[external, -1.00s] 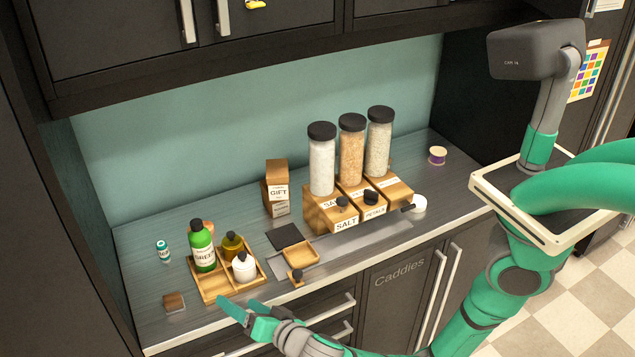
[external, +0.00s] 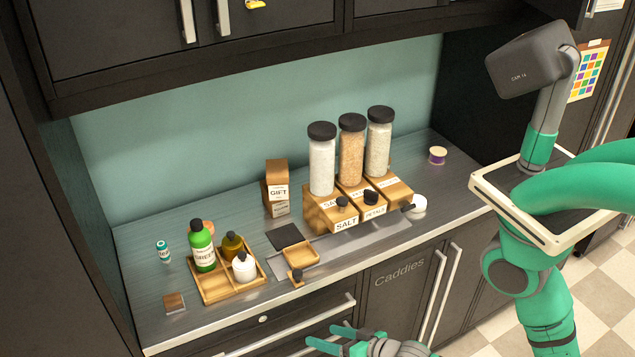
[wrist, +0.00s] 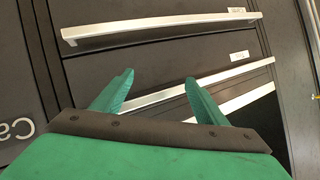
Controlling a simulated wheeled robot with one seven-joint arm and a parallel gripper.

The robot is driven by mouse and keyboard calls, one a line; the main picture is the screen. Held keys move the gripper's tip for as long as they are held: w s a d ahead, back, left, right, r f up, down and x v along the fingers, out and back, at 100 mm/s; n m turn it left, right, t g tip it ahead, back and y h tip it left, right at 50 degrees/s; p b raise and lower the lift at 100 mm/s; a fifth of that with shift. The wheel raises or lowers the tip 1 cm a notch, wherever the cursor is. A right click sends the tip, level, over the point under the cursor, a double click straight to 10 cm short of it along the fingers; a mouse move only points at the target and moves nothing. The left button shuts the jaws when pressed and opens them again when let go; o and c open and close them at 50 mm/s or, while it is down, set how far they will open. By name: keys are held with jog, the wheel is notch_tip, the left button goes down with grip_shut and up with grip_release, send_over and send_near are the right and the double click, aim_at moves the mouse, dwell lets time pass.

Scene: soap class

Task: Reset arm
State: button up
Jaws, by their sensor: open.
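My gripper (external: 335,338) is in front of the drawers, below the counter's front edge, at the bottom of the external view. It is open and empty, with its two green fingers apart. In the wrist view my gripper (wrist: 155,85) faces the dark drawer fronts, with nothing between the fingers. My green arm reaches down to it from the right of the external view.
A wooden caddy (external: 222,291) with a green bottle (external: 203,248), a white jar (external: 244,267) and an amber bottle stands at the counter's left. Three tall dispensers (external: 321,163) stand behind. Drawer handles (wrist: 160,30) and a door handle (external: 428,300) stick out near my gripper.

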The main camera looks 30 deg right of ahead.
jog(key=s+d+r+t+h, duration=0.1)
jog(key=s+d+r+h, duration=0.1)
jog(key=d, duration=0.6)
jog(key=s+d+r+t+h, duration=0.1)
jog(key=s+d, duration=0.3)
jog(key=d, duration=0.4)
jog(key=s+d+r+t+h, duration=0.1)
jog(key=s+d+r+h, duration=0.2)
jog(key=d, duration=0.5)
jog(key=shift+s+d+r+t, duration=0.3)
jog(key=shift+s+d+r, duration=0.05)
jog(key=shift+s+r, duration=0.1)
